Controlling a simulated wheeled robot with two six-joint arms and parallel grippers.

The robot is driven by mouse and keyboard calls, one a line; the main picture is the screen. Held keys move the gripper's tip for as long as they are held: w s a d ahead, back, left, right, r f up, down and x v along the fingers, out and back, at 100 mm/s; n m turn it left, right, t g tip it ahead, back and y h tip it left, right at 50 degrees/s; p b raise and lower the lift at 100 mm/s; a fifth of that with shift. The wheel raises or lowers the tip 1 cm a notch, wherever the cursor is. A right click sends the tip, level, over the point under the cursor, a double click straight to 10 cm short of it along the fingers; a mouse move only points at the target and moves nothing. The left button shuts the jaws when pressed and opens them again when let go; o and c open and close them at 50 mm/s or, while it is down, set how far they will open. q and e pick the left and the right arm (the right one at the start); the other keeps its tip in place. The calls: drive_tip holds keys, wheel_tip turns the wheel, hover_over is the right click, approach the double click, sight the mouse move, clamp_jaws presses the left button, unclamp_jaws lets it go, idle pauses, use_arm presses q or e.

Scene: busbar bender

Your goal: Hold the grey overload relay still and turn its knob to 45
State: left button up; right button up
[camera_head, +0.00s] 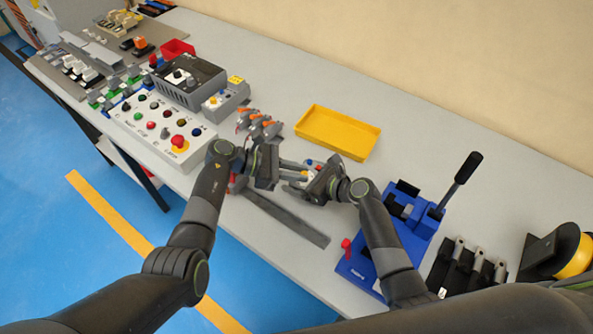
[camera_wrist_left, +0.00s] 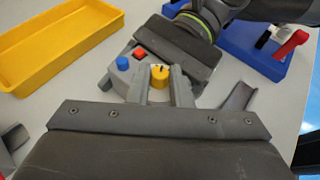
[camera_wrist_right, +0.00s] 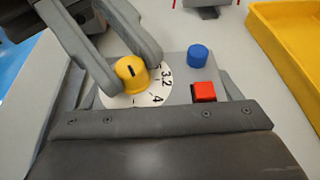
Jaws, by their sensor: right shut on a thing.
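The grey overload relay (camera_wrist_right: 178,88) lies on the table with a yellow knob (camera_wrist_right: 132,74), a blue button (camera_wrist_right: 198,54) and a red button (camera_wrist_right: 204,92). The knob has a dark line on top and stands on a white dial where 3.2 and 4 can be read. My right gripper (camera_head: 312,180) is shut on the relay's body, one finger along each side. My left gripper (camera_wrist_left: 160,80) has its fingers on either side of the knob, very close to it but not clamped on it. In the head view the arms hide much of the relay.
A yellow tray (camera_head: 340,133) lies behind the relay. A blue bender (camera_head: 395,235) with a black lever stands to the right. A white button box (camera_head: 160,128) stands to the left. A dark grey bar (camera_head: 287,218) lies near the front edge.

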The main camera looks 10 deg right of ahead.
use_arm(q)
clamp_jaws()
drive_tip(key=shift+s+n+t, duration=0.1)
drive_tip(key=shift+n+t, duration=0.2)
drive_tip(key=shift+s+n+t, duration=0.15)
drive_tip(key=shift+n+t, duration=1.15)
drive_tip(key=shift+t, duration=0.3)
drive_tip(key=o, duration=0.5)
unclamp_jaws()
drive_tip(key=shift+g, duration=0.3)
